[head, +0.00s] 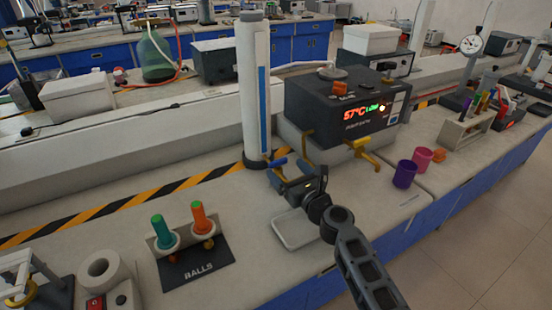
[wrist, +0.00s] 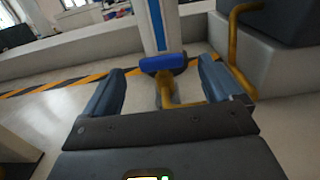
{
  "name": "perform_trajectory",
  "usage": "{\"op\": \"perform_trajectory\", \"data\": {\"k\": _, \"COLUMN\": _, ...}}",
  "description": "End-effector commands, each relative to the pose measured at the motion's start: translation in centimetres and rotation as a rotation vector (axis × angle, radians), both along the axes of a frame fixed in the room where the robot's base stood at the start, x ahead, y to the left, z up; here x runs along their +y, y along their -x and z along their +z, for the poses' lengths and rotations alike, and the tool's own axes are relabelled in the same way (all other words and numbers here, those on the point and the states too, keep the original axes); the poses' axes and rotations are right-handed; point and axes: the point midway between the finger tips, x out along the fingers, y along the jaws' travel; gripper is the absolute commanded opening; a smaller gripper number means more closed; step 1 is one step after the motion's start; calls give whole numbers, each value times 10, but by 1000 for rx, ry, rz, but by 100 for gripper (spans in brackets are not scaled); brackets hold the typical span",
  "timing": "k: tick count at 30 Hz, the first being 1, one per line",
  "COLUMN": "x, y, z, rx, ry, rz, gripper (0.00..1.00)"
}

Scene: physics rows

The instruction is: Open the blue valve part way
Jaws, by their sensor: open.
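The blue valve is a blue handle (wrist: 163,62) on a brass tap (wrist: 168,92) at the foot of the tall white column (head: 253,90). The handle also shows small in the head view (head: 277,162). It lies crosswise in the wrist view. My gripper (head: 288,169) is open in front of it, with one blue-grey finger on each side of the handle in the wrist view (wrist: 162,70). A gap shows between the handle and each finger, so it is not gripped. I cannot tell how far the handle lies beyond the fingertips.
A dark heater box (head: 345,110) reading 57°C, with brass taps, stands right of the column. A pale tray (head: 298,230) lies below my gripper. A balls rack (head: 195,262) with green and orange tubes stands left. Purple (head: 405,174) and pink cups stand right.

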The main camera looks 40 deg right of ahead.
Motion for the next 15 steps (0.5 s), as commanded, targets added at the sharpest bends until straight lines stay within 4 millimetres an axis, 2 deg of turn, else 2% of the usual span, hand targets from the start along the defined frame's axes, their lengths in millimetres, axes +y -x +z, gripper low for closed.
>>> {"op": "perform_trajectory", "data": {"k": 3, "x": -6, "y": -20, "z": 1, "rx": -2, "ry": 2, "rz": 1, "gripper": 92}}
{"op": "perform_trajectory", "data": {"k": 9, "x": -13, "y": -45, "z": 0, "rx": -1, "ry": 1, "rz": 0, "gripper": 92}}
{"op": "perform_trajectory", "data": {"k": 15, "x": -16, "y": -56, "z": 0, "rx": 0, "ry": 1, "rz": 0, "gripper": 92}}
